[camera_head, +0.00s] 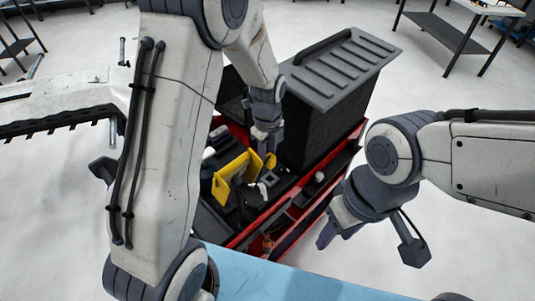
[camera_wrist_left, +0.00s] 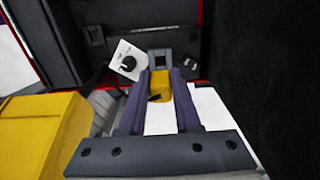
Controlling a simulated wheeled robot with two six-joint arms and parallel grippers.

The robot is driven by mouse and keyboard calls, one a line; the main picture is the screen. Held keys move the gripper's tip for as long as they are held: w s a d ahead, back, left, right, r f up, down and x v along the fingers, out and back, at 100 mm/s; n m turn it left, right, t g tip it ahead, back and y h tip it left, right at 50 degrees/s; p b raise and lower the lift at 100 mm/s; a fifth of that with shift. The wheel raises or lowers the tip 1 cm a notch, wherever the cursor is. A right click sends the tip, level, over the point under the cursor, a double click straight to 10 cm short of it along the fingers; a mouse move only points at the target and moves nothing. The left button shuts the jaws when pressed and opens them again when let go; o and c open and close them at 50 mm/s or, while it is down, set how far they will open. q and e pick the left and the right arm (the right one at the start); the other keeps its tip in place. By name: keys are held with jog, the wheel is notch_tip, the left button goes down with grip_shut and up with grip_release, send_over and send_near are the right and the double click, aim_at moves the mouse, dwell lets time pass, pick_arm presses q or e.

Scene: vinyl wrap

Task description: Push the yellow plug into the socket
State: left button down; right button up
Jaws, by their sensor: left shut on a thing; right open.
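The yellow plug (camera_wrist_left: 158,92) is between the fingers of my left gripper (camera_wrist_left: 160,80), which is shut on it. In the head view the plug (camera_head: 271,160) shows just below my left gripper (camera_head: 267,143). A grey square socket (camera_wrist_left: 160,57) with a dark opening lies straight ahead of the plug in the wrist view. In the head view the socket (camera_head: 268,179) looks just below the plug. I cannot tell whether plug and socket touch. My right gripper (camera_head: 334,228) is open and empty, to the right of the red-rimmed cart.
A yellow object (camera_head: 232,177) stands left of the socket, also close in the wrist view (camera_wrist_left: 40,130). A white plate with a black knob (camera_wrist_left: 128,61) is beside the socket. A tall black box with a ribbed grey lid (camera_head: 340,68) rises behind. A blue surface (camera_head: 285,282) lies in front.

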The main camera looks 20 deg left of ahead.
aim_at(267, 176)
pick_arm(q)
jog(key=shift+f+b, duration=1.05)
jog(key=shift+f, duration=0.4)
jog(key=shift+f+b, duration=0.4)
jog(key=shift+f, duration=0.35)
jog(key=shift+f, duration=1)
dwell(0.6)
dwell(0.4)
jog(key=c, duration=0.5)
grip_release()
jog(key=shift+c, duration=0.2)
